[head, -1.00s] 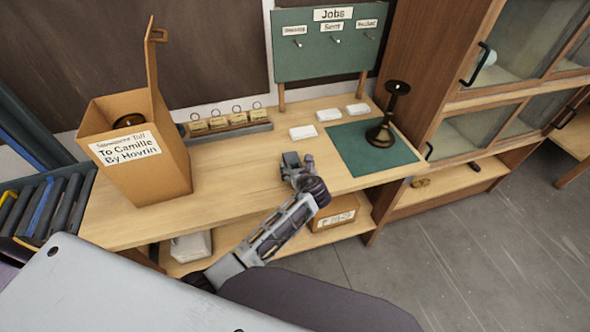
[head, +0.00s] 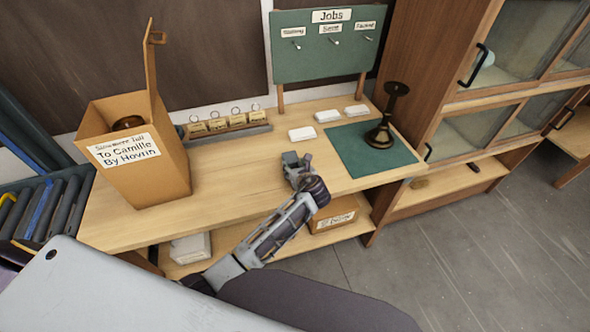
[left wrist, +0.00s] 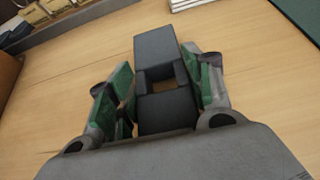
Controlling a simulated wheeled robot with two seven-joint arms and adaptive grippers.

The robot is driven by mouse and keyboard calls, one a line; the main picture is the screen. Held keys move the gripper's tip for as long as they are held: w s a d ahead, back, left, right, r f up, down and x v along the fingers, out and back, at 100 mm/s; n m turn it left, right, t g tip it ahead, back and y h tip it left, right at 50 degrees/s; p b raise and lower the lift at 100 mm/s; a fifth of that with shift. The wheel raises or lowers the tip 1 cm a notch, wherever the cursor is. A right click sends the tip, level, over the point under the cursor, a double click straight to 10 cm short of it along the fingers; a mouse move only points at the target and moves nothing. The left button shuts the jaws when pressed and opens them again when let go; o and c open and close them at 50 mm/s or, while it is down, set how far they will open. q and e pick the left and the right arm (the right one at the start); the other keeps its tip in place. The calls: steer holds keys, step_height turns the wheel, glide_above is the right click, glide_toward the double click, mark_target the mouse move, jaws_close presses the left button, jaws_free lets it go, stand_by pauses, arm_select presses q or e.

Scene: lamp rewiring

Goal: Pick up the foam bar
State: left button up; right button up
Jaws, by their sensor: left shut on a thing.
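The foam bar is a dark grey block with a square notch in it, and it shows best in the left wrist view (left wrist: 158,52). My left gripper (left wrist: 160,88) has its green-padded fingers on both sides of the bar and is shut on it. In the head view my left gripper (head: 298,168) is over the middle of the wooden bench, left of the green mat; the bar is small and hard to make out there. I cannot tell whether the bar touches the bench. My right gripper is not in view.
A tall open carton (head: 150,178) stands at the left of the bench (head: 235,180). A tag rack (head: 228,129) and several white blocks (head: 302,134) lie behind the gripper. A dark lamp base (head: 380,136) stands on the green mat (head: 350,158). A glass-door cabinet (head: 480,125) is at the right.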

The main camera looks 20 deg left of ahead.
arm_select(q)
step_height(320, 180, up, 9)
stand_by(0.5)
